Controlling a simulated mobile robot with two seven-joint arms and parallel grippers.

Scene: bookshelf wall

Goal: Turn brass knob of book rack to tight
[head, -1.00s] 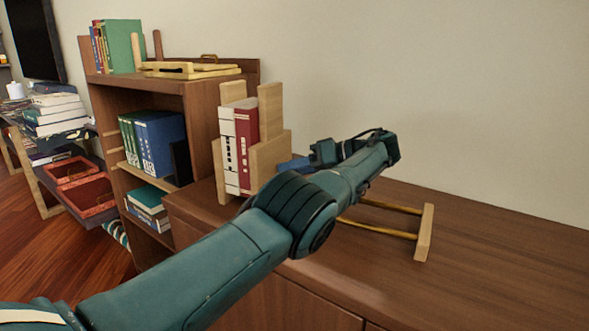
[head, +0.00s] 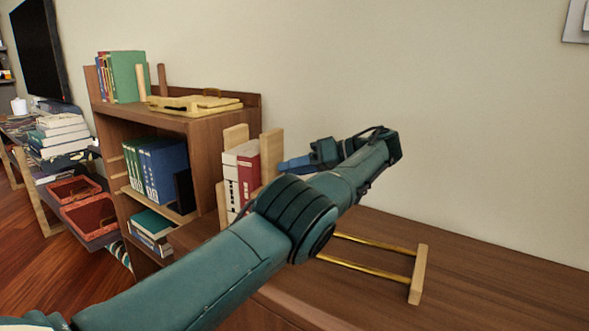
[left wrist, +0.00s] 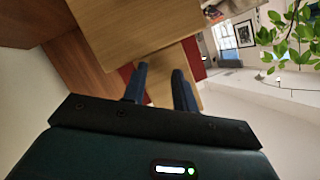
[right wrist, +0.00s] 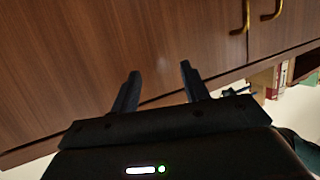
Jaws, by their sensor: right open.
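The book rack has pale wooden uprights (head: 271,155) around white and red books (head: 248,172). Two brass rods (head: 365,271) run right along the cabinet top to a pale end bar (head: 418,274). I cannot make out the brass knob in any view. My left gripper (head: 285,165) is beside the upper part of the rack's right upright. My right gripper (right wrist: 156,70) is open and empty, facing a brown cabinet front.
The cabinet top (head: 480,260) is clear to the right of the rack. A taller bookshelf (head: 195,122) with books and a brass-coloured stand (head: 195,103) is at left. Brass handles (right wrist: 246,15) show on the cabinet front. My left arm hides part of the rack.

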